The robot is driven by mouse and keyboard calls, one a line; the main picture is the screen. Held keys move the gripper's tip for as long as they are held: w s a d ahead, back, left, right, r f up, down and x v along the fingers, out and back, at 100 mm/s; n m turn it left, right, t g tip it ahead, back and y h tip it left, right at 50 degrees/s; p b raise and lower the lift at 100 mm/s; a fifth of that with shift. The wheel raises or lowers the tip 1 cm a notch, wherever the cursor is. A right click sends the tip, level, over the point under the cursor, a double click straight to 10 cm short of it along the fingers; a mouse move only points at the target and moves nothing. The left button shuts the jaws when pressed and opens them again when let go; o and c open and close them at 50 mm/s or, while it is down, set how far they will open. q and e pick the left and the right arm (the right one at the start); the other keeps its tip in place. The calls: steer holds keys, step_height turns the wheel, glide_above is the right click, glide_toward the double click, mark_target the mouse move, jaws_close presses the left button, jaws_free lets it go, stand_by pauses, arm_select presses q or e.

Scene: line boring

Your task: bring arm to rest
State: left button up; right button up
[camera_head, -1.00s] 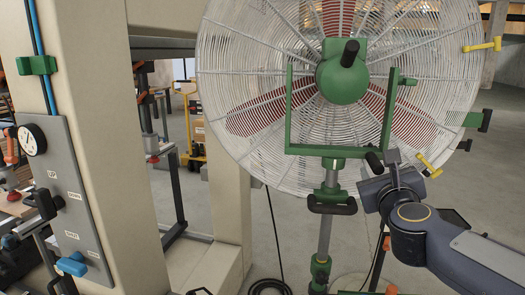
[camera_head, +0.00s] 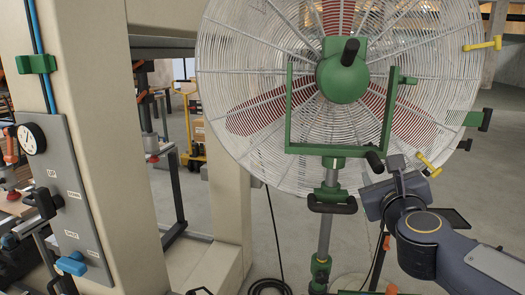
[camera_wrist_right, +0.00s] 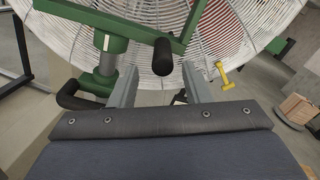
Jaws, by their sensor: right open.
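My right gripper (camera_head: 397,162) is at the lower right of the head view, in front of the lower right rim of a large fan (camera_head: 240,95). In the right wrist view the two grey fingers (camera_wrist_right: 158,66) stand apart with nothing held between them. A black knob (camera_wrist_right: 163,55) on the fan's green bracket shows beyond the gap, apart from the fingers as far as I can tell. My right forearm comes in from the lower right. My left gripper is in neither view.
The fan's grey post (camera_head: 325,230) stands left of my right arm. A yellow handle (camera_head: 428,165) is close behind the gripper. A beige machine column (camera_head: 105,120) with a grey control panel (camera_head: 75,190) and blue lever (camera_head: 71,264) fills the left. Floor at right is open.

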steer(key=s+a+f+n+g+y, duration=0.1)
steer(key=s+f+n+g+y, duration=0.2)
steer(key=s+f+n, duration=1)
steer(key=s+a+f+n+g+y, duration=0.2)
steer(key=s+f+n+g+y, duration=0.1)
steer(key=s+f+n+g, duration=0.6)
steer(key=s+f+n, duration=0.4)
steer(key=s+n, duration=0.2)
steer(key=n, duration=0.3)
steer(key=shift+s+a+f, duration=0.25)
steer(key=shift+s, duration=0.15)
